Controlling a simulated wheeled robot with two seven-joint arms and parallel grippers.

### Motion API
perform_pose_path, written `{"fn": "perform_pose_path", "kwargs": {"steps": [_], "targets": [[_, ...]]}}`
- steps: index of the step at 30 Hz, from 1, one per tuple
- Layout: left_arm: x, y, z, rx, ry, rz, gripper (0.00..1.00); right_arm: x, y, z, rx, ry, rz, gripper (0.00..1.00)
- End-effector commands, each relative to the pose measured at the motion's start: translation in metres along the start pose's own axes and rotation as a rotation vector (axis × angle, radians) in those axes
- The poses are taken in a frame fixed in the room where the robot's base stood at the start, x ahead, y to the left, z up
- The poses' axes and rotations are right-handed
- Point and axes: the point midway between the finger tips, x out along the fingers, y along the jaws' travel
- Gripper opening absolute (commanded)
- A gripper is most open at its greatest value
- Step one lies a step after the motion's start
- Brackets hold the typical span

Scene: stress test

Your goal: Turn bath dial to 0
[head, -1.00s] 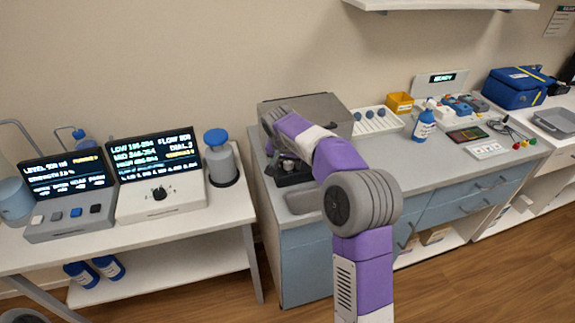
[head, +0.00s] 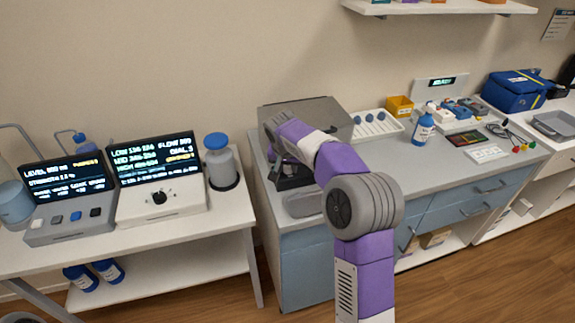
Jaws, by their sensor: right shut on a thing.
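The grey bath box (head: 325,114) stands at the back left of the middle bench, behind my right arm. My right gripper (head: 287,178) is at the lower front of the box, dark and mostly hidden by my own purple and white wrist. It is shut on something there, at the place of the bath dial. The dial itself and its marks are hidden, so its setting cannot be read. My left gripper is not in view.
The left table holds a flow unit (head: 160,222) with a black knob, a level unit (head: 70,232) and a blue-capped bottle (head: 221,165). A wall shelf (head: 440,9) hangs above.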

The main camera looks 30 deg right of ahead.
Motion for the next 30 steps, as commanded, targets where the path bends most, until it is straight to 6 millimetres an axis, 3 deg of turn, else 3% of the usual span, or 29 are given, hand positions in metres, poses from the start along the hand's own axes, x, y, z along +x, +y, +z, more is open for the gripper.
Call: {"fn": "perform_pose_path", "kwargs": {"steps": [18,30], "targets": [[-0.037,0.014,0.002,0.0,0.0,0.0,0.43,-0.002,0.006,-0.002,-0.389,-0.003,-0.162,0.02],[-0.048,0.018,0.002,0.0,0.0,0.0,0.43,0.0,0.007,-0.002,-0.522,-0.002,-0.216,0.02]]}}
